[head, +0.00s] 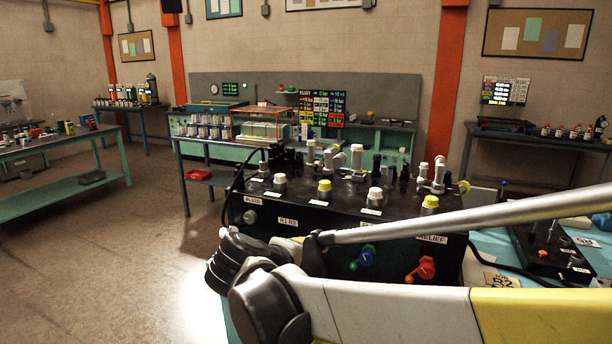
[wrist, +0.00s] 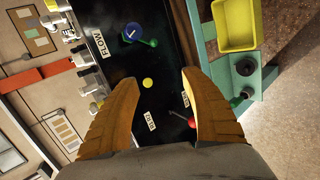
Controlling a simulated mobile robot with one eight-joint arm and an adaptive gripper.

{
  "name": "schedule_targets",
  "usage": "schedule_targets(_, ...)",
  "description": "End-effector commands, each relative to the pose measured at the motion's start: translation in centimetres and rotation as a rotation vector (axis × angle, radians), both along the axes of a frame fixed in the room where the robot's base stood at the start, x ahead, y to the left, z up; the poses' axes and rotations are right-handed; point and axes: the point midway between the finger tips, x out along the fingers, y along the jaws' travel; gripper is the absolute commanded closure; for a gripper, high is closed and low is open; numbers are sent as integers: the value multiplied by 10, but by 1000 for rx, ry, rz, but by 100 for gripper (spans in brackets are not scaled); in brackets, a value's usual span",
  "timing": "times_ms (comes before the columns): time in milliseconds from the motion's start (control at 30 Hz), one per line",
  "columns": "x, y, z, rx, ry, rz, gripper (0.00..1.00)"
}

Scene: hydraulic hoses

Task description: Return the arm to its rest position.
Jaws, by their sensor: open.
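My gripper (wrist: 158,78) shows in the wrist view as two yellow-orange fingers, spread apart with nothing between them. Beyond them is a black panel (wrist: 160,65) with a yellow knob, a blue dial, a green lever and a red lever. The panel looks turned on its side in this view. In the head view my arm (head: 400,310) crosses the lower right, with a dark joint at its left end, in front of a black hydraulic console (head: 330,215). My gripper cannot be made out in the head view.
The console carries white and yellow caps, fittings, a blue valve (head: 365,257) and a red valve (head: 424,268). A smaller black control box (head: 545,260) is at right. Green benches (head: 60,190) stand left and behind. The floor (head: 120,260) at left is clear. A yellow bin (wrist: 237,25) shows in the wrist view.

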Motion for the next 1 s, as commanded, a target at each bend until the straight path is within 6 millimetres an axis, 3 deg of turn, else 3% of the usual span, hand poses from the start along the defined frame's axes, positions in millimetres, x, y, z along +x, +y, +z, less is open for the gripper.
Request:
schedule_targets(33, -14, -35, -1, 74, 24, -49, 45)
schedule_targets(200, -75, -114, -16, 372, 79, -202, 45)
schedule_targets(400, -154, -163, -40, 734, 65, -394, 45)
schedule_targets(500, -184, -172, -51, 888, 37, -475, 45)
schedule_targets(633, -207, -175, -61, 1027, 0, -545, 45)
schedule_targets(1000, -216, -175, -66, 1102, -22, -580, 45)
